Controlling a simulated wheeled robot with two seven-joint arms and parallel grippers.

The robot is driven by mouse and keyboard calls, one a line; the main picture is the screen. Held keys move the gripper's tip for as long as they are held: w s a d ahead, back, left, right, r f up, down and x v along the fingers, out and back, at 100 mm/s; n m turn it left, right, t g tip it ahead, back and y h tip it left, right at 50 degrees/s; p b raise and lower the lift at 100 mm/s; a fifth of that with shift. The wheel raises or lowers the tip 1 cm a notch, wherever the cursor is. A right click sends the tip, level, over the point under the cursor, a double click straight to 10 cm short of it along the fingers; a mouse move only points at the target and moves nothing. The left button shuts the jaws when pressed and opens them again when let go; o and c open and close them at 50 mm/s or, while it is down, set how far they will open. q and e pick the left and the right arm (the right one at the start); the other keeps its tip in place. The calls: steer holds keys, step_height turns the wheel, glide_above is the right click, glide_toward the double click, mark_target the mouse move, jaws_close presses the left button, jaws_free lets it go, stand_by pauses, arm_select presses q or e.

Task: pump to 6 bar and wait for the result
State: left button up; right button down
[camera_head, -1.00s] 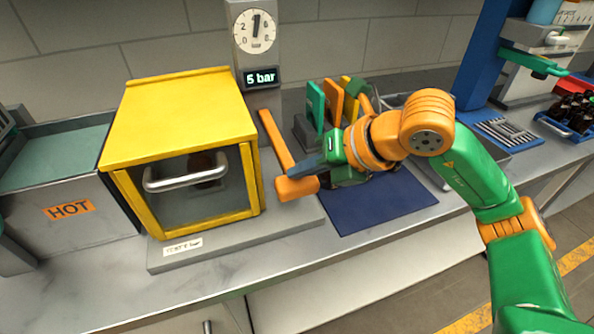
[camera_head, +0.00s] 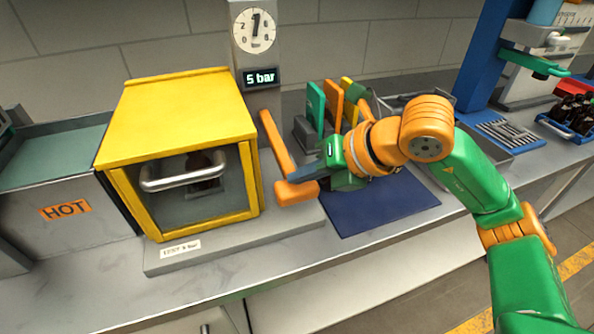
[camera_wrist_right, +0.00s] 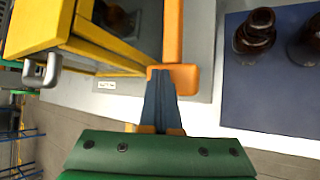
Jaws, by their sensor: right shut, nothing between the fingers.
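The pump's orange lever (camera_head: 277,145) slants down beside the yellow test box to its block-shaped handle (camera_head: 297,193). My right gripper (camera_head: 304,173) is shut and empty, its fingertips at the handle. In the right wrist view the fingers (camera_wrist_right: 160,97) overlap the orange handle (camera_wrist_right: 186,78); I cannot tell whether they touch. The round gauge (camera_head: 255,30) has its needle near upright, and the display (camera_head: 260,78) below reads 5 bar. The yellow box (camera_head: 180,110) has a clear front with a handle; a dark amber bottle (camera_head: 200,165) stands inside. My left gripper is out of view.
A blue mat (camera_head: 385,212) lies right of the pump; the right wrist view shows two amber bottles (camera_wrist_right: 256,32) on it. Green, orange and yellow panels (camera_head: 333,100) stand behind. A grey HOT bin (camera_head: 65,210) is left. A blue crate of bottles (camera_head: 565,130) is far right.

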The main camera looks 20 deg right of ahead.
steer(key=shift+f+b, duration=0.9)
steer(key=shift+f, duration=0.1)
stand_by(0.5)
steer(key=shift+r, duration=0.15)
stand_by(0.4)
steer(key=shift+r+p, duration=2.6)
steer(key=shift+r, duration=0.45)
step_height(320, 180, up, 5)
steer(key=p, duration=0.4)
